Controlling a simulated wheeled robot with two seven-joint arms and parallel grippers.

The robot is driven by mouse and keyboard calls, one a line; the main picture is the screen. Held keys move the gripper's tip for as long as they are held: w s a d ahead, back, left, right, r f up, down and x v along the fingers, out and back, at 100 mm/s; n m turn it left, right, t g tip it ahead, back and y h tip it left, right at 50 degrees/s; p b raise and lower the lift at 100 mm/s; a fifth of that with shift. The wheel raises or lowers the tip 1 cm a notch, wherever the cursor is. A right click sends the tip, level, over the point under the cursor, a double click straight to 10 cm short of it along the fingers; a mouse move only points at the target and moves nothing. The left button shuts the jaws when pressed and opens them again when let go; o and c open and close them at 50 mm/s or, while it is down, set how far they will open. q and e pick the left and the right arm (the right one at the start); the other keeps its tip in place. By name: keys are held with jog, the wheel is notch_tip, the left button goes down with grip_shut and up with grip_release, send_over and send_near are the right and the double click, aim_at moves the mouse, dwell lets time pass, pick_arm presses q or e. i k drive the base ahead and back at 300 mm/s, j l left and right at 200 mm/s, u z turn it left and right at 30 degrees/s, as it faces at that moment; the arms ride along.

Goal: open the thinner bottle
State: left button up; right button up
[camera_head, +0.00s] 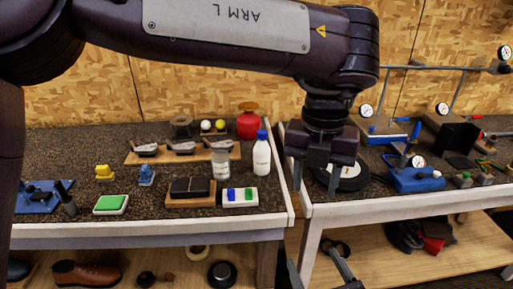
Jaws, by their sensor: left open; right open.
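Two bottles stand upright near the right end of the left bench: a white bottle (262,160) with a blue cap, and a shorter grey, translucent-looking bottle (221,168) with a pale top. The white one looks closed; I cannot read either label. My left gripper (314,187) hangs from the arm above, fingers pointing down, open and empty. It is to the right of the white bottle, apart from it, in front of a round dial. My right gripper (312,257) shows only its fingers at the bottom edge, open and empty, below bench height.
A wooden rack (185,155) with club heads and a red canister (248,124) stand behind the bottles. A black block on a wooden base (190,200) and a white tray (240,203) lie in front. A gap separates the right bench (400,205).

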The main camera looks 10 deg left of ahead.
aim_at(261, 150)
jog(key=i+j, duration=0.75)
jog(key=i, duration=0.25)
